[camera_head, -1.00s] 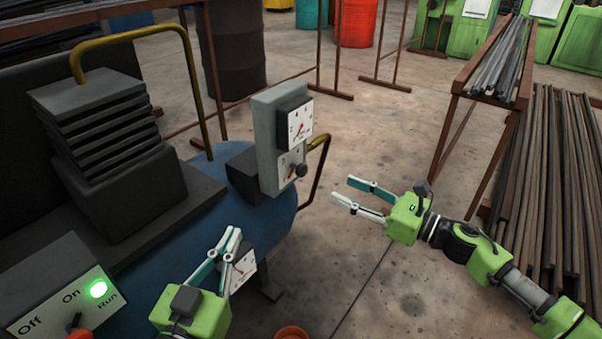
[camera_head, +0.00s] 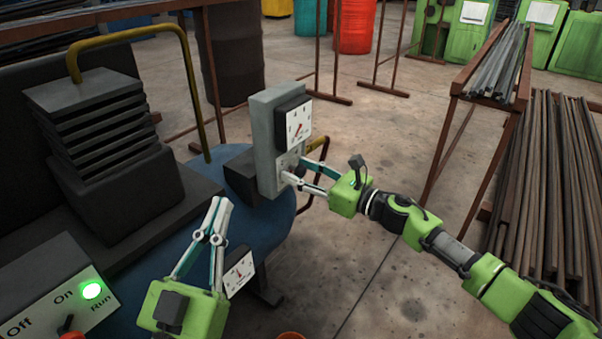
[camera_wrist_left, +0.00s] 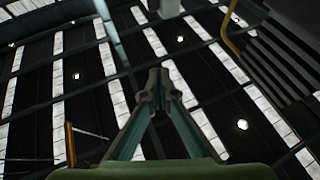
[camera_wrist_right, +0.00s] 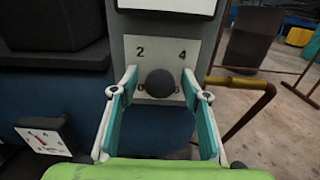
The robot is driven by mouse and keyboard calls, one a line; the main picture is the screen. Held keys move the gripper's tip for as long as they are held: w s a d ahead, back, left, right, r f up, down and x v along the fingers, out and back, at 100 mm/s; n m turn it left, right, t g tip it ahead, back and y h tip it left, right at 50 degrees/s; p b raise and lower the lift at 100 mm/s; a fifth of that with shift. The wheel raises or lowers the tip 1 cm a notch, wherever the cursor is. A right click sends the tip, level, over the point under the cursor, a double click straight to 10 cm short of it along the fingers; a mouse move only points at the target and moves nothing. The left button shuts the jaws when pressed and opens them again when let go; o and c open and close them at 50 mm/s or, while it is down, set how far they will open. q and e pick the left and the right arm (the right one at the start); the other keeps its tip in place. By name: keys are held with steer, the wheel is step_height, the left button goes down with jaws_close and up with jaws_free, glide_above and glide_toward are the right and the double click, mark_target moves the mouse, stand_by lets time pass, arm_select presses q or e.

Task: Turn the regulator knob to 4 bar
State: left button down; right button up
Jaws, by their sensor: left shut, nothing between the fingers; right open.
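The regulator knob (camera_wrist_right: 160,83) is a dark round knob on a pale dial plate with a 2 to its left and a 4 to its right. My right gripper (camera_wrist_right: 160,80) is open, its fingers on either side of the knob; contact cannot be told. In the head view the right gripper (camera_head: 294,176) hides most of the knob and lower dial. The upper gauge (camera_head: 298,127) on the grey panel (camera_head: 262,145) has a red needle. My left gripper (camera_head: 219,205) is shut and empty, pointing up in front of the blue tank (camera_head: 200,240).
A switch box (camera_head: 45,290) with a lit green Run lamp is at the lower left. Another gauge (camera_head: 239,274) is beside my left gripper.

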steer(key=c, duration=1.1)
